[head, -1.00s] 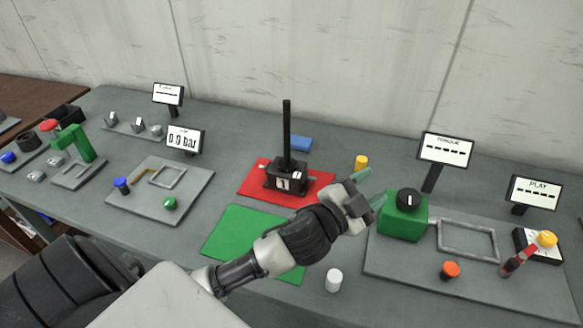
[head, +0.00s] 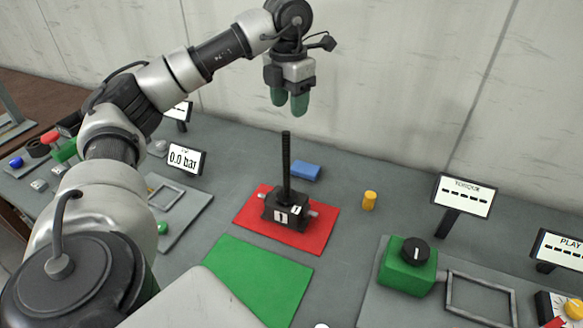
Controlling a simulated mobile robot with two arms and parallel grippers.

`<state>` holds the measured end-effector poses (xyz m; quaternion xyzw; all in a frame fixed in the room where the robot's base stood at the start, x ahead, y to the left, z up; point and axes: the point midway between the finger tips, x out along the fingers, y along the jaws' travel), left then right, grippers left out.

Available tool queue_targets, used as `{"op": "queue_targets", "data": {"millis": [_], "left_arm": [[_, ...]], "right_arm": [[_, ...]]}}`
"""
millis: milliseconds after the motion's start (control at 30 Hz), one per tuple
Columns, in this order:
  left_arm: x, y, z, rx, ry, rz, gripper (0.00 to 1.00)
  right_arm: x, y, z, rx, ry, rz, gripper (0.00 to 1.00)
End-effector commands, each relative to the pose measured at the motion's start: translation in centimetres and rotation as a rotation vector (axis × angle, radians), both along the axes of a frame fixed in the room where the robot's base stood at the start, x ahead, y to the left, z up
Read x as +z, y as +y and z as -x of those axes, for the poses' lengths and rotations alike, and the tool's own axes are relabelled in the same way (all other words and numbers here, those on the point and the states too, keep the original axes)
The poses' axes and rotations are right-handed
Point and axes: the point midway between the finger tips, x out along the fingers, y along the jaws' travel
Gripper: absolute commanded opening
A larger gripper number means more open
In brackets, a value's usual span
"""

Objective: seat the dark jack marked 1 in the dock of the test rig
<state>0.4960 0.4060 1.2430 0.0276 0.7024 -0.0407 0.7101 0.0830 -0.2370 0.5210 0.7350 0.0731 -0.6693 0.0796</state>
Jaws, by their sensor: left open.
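The dark jack marked 1 (head: 271,207) stands upright on the red mat (head: 318,235), its tall black spindle rising from a block with white labels. My left gripper (head: 289,103) is open and empty, its green fingertips pointing down just above the spindle's top in the picture. At the right, the test rig's grey plate (head: 372,312) carries a green box (head: 405,277) with a black knob and an empty rectangular grey frame (head: 450,297), which looks like the dock. My right gripper is not in view.
A green mat (head: 255,280) lies empty in front of the red one. A blue block (head: 305,170) and a yellow cylinder (head: 369,201) stand behind and right. Torque (head: 463,196) and play (head: 560,246) displays rise by the rig. A 0.0 bar display (head: 187,158) stands left.

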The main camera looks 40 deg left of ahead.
Motion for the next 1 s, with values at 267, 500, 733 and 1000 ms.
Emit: {"op": "queue_targets", "data": {"millis": [267, 500, 733, 1000], "left_arm": [[-3.6, 0.7, 0.4, 0.014, 0.016, -0.022, 0.5], [-5.5, 0.6, 0.4, 0.013, 0.014, -0.02, 0.5], [-8.8, 0.7, 0.6, 0.012, 0.015, -0.018, 0.5], [-10.4, 0.7, 0.5, 0.012, 0.011, -0.018, 0.5]], "right_arm": [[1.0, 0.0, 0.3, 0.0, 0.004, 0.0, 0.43], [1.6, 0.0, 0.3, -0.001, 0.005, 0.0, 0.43], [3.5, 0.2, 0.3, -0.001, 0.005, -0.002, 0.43], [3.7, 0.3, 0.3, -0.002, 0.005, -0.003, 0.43]]}}
